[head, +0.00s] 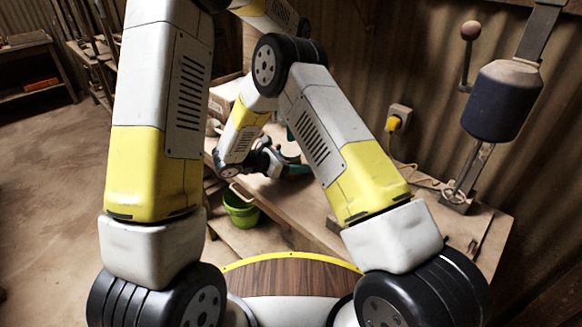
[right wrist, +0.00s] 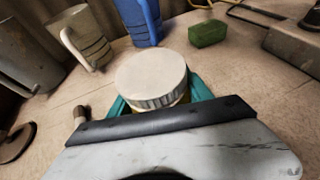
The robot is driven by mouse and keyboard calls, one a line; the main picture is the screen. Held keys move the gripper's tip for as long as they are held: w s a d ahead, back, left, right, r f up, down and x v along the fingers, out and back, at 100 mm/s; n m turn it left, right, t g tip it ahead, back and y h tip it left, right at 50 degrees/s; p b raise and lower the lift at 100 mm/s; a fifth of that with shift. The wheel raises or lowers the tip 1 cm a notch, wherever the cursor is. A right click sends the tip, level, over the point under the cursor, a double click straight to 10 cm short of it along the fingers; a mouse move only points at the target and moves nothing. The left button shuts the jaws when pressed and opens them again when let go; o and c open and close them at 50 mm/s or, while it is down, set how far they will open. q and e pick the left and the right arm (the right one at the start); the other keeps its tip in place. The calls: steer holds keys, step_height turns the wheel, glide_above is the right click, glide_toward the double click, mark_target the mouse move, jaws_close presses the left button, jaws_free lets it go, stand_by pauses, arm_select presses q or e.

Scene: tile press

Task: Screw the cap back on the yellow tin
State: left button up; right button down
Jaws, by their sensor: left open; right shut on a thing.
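In the right wrist view, a round off-white cap (right wrist: 152,74) with a ridged rim sits level on top of what my right gripper (right wrist: 160,103) holds. A sliver of the yellow tin (right wrist: 186,98) shows under the cap's rim. The teal fingers are on both sides of it, below the cap. I cannot tell how tightly the cap is threaded.
The wooden bench (head: 262,190) runs along the wall. A green bucket (head: 240,210) stands beside it. A blue press (head: 503,98) stands at the right. In the right wrist view, a beige mug (right wrist: 86,38), a blue object (right wrist: 142,20) and a green block (right wrist: 208,33) stand beyond the cap.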

arm_select(q)
steer(key=n, duration=1.3)
steer(key=shift+n, duration=0.4)
steer(key=n, duration=0.4)
steer(key=shift+n, duration=0.3)
steer(key=n, duration=0.8)
steer(key=shift+n, duration=0.4)
steer(key=n, duration=0.8)
steer(key=shift+n, duration=0.4)
